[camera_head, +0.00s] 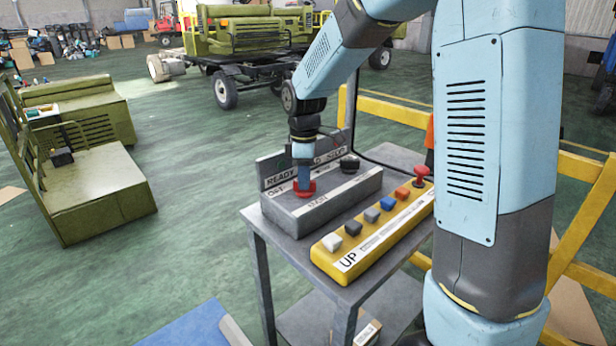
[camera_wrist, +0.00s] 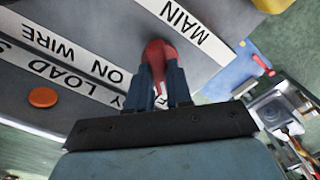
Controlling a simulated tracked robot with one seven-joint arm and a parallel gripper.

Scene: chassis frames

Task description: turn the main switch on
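The main switch (camera_head: 306,193) shows as a red knob on the left end of a grey control box (camera_head: 350,196). In the wrist view the red switch handle (camera_wrist: 158,53) lies beside the white MAIN label (camera_wrist: 186,22). My gripper (camera_head: 303,184) points down at the switch from above. In the wrist view its two dark blue fingers (camera_wrist: 161,78) stand on either side of the red handle, which fills the gap between them. The base of the switch is partly hidden by the fingers.
A black knob (camera_head: 349,163) sits at the box's right end. A yellow UP panel (camera_head: 347,262) with several coloured buttons and a red stick (camera_head: 421,176) lies in front. Both stand on a grey metal cart (camera_head: 257,222). A yellow rail (camera_head: 585,235) runs behind.

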